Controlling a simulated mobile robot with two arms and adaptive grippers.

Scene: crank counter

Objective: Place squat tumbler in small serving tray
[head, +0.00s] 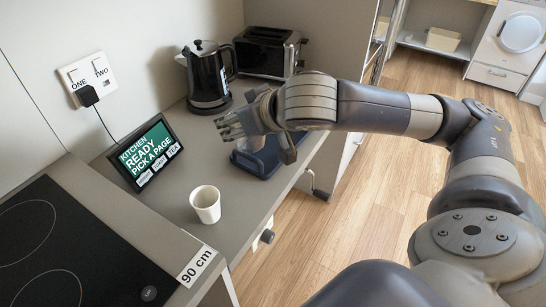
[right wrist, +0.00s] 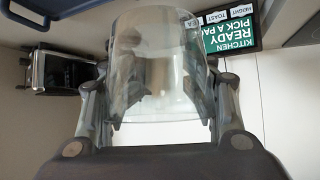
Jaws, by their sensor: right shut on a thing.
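The squat tumbler is clear and see-through. In the right wrist view the tumbler (right wrist: 160,45) sits between the fingers of my right gripper (right wrist: 160,105), which is shut on it. In the head view my right gripper (head: 260,141) hangs over the counter and partly covers the tumbler. The small serving tray (head: 265,165) is dark blue and lies on the counter under and beside the gripper, partly hidden by it. The tray edge (right wrist: 62,14) also shows at the top left of the wrist view. I cannot tell whether the tumbler touches the tray. My left gripper is not in view.
A white cup (head: 205,204) stands nearer on the counter (head: 185,160). A tablet screen (head: 148,152), black kettle (head: 209,80) and toaster (head: 266,53) stand along the wall side. A hob (head: 60,240) is at left. The counter edge drops to the floor at right.

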